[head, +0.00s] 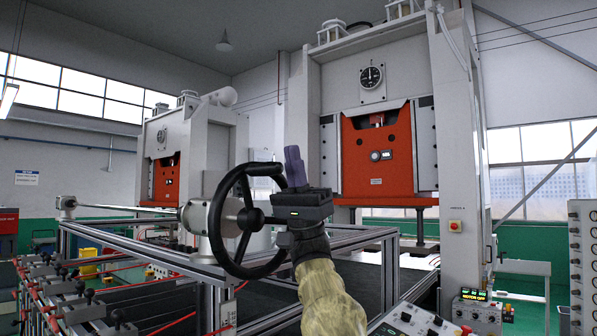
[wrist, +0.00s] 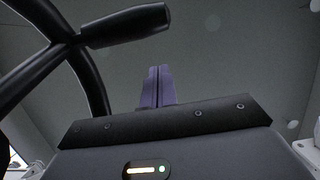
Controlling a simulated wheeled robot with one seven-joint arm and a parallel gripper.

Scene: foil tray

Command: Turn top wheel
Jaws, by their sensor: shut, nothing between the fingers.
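The black handwheel (head: 222,237) stands upright on a grey housing (head: 197,217) at the corner of a metal frame. It has a rim, spokes, a dark hub and a handle. My gripper (head: 293,150) is just right of the wheel, its purple fingers pointing up and pressed together with nothing between them. In the wrist view my gripper (wrist: 157,72) shows its closed fingers at the centre, and the wheel's rim and handle (wrist: 125,25) are at the upper left. I see no clear contact between the fingers and the wheel.
The aluminium frame (head: 345,240) runs below and behind the wheel. A large press with an orange panel (head: 376,155) stands behind to the right. A control box (head: 415,320) is at the lower right. Open air lies above my fingers.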

